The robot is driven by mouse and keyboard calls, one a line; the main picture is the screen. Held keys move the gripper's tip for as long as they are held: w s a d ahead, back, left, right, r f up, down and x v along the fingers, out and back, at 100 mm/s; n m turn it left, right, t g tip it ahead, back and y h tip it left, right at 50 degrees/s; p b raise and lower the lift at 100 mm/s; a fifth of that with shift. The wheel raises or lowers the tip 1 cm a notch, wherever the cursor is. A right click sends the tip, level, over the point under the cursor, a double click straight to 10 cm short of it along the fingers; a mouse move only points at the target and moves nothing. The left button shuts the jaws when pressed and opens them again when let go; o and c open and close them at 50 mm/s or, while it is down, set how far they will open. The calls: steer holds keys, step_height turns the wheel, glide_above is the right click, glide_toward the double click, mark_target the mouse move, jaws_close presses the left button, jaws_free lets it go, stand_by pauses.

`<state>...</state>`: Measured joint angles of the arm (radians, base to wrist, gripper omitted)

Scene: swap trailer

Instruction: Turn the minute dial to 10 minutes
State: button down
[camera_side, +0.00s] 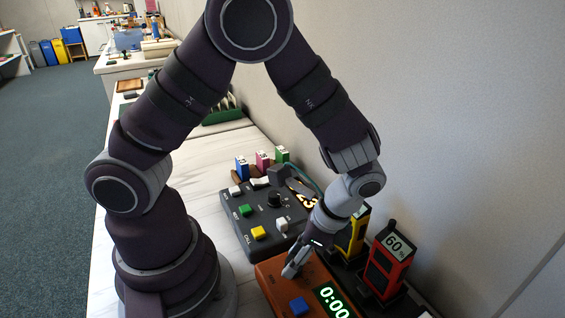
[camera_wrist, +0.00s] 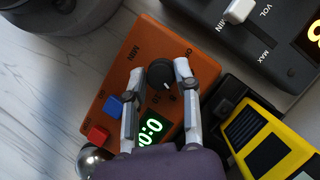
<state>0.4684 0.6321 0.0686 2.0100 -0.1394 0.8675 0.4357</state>
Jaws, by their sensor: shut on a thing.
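The orange timer box (camera_wrist: 118,85) lies on the white table, and it also shows in the side view (camera_side: 270,275). Its black minute dial (camera_wrist: 161,74) sits near the "MIN" label, with a small white mark on its lower right. My gripper (camera_wrist: 168,72) is over the box with its two fingers on either side of the dial, closed against it. In the side view my gripper (camera_side: 291,268) hides the dial. The green display (camera_wrist: 152,130) is partly covered by my finger; in the side view it (camera_side: 332,301) reads 0:00. A blue button (camera_wrist: 114,105) and a red button (camera_wrist: 97,134) are on the box.
A dark control panel (camera_side: 236,219) with coloured buttons and a knob stands behind the timer. A yellow device (camera_wrist: 262,135) and a red device (camera_side: 386,262) reading 60% stand to the right, close to my gripper. The wall bounds the right side.

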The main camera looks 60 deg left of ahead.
steer(key=m, duration=0.2)
steer(key=m+t+y, duration=0.1)
steer(key=m, duration=0.1)
steer(key=shift+m+t, duration=0.3)
steer(key=shift+d+m+t, duration=0.1)
steer(key=shift+m+t, duration=0.6)
steer(key=shift+m, duration=1.3)
steer(key=shift+s, duration=0.1)
steer(key=c, duration=0.8)
jaws_free()
steer(key=v, duration=1.2)
steer(key=shift+s+d, duration=0.1)
